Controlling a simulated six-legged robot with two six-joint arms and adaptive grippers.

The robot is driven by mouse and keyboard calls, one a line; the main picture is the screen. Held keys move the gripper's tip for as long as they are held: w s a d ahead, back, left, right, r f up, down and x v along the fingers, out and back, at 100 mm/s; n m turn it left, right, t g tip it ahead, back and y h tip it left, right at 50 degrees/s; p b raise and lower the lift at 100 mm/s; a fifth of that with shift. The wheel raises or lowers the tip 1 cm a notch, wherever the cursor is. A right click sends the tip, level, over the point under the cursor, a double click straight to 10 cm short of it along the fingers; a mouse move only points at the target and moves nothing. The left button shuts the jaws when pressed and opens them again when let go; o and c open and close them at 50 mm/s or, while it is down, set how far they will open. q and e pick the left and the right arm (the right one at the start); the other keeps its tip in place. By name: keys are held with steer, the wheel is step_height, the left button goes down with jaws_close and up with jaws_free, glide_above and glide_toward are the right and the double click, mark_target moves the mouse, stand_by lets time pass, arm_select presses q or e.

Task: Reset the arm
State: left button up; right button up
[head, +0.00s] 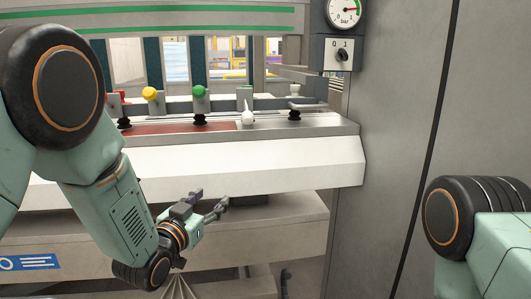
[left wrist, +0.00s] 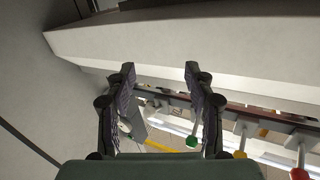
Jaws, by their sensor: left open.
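My left gripper (head: 210,205) is open and empty in the head view. It hangs in front of the panel bender's lower beam, below the white front edge (head: 250,168). In the left wrist view the two fingers of my left gripper (left wrist: 160,100) stand apart with nothing between them. My left arm comes in from the left, large in the head view. At the right of the head view part of my right arm shows, but its gripper is out of the frame.
A gauge (head: 345,12) and a rotary switch (head: 342,54) are on the grey cabinet (head: 400,130) at right. A blue label (head: 30,263) is at lower left.

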arm_select(q)
steer(key=s+a+f+n+g+y+p, duration=0.1)
steer(key=s+a+f+n+g+y, duration=0.2)
steer(key=s+f, duration=0.65)
steer(key=s+a+f+g+y+p, duration=0.1)
steer(key=s+a+f+g+p, duration=0.15)
steer(key=s+f+g, duration=0.45)
steer(key=s+a+f+g+p, duration=0.1)
steer(key=s+f+g, duration=0.1)
steer(key=s, duration=0.7)
steer(key=s+f+n+g+p, duration=0.1)
steer(key=s+f, duration=0.3)
steer(key=s, duration=0.6)
steer(key=s+a+f+n+g+y+p, duration=0.1)
steer(key=s+f+g+p, duration=0.1)
steer(key=s, duration=0.8)
steer(key=shift+s+a+f+g, duration=0.15)
steer(key=shift+a+f+g, duration=0.25)
steer(key=shift+g, duration=0.6)
